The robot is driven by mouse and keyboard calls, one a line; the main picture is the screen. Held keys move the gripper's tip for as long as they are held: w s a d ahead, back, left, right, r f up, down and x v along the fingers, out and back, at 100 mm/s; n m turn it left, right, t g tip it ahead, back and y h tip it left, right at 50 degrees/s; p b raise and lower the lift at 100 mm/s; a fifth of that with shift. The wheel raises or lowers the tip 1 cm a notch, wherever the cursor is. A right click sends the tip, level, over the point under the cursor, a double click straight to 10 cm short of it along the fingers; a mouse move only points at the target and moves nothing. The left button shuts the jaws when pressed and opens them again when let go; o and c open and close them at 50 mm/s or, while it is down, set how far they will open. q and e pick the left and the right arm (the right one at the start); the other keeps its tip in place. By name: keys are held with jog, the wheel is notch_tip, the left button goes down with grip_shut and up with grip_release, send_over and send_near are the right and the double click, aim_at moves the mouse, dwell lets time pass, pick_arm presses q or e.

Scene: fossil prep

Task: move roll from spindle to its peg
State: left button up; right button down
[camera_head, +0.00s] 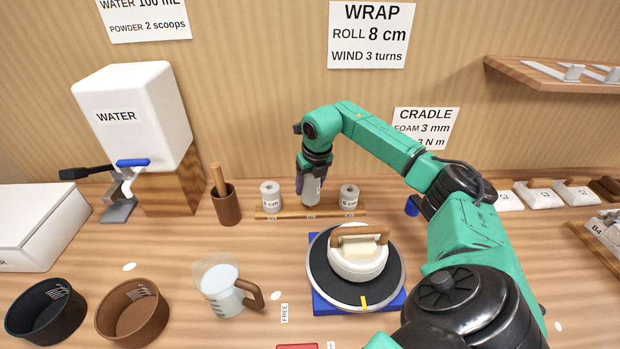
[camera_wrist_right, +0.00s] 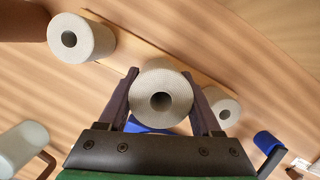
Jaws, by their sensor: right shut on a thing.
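My right gripper (camera_head: 311,197) is shut on a white roll and stands at the middle of the wooden peg strip (camera_head: 330,213). In the right wrist view the held roll (camera_wrist_right: 163,84), with a dark centre hole, sits between the two fingers (camera_wrist_right: 160,100). In the head view the roll is largely hidden by the gripper. One roll (camera_head: 270,195) stands on the strip to the left and another (camera_head: 348,196) to the right; both also show in the wrist view, the left one (camera_wrist_right: 85,38) and the right one (camera_wrist_right: 226,112). I cannot make out the spindle or whether the held roll touches the strip.
A mortar cup with pestle (camera_head: 226,206), a jug (camera_head: 222,286) and two bowls (camera_head: 133,314) stand left. A blue cylinder (camera_head: 412,206) is right of the strip.

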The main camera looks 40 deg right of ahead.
jog(key=shift+s+b+x, duration=0.25)
jog(key=shift+b+x, duration=0.5)
jog(key=shift+x, duration=0.4)
jog(key=shift+a+f, duration=0.15)
jog(key=shift+f, duration=0.2)
dwell(0.5)
grip_release()
jog(key=p+v, duration=0.2)
jog(key=w+p+v, duration=0.1)
jog(key=p+v, duration=0.1)
jog(key=v, duration=0.1)
jog(key=p+v, duration=0.2)
jog(key=shift+w+d+r, duration=0.25)
jog(key=shift+r, duration=0.15)
jog(key=shift+f, duration=0.2)
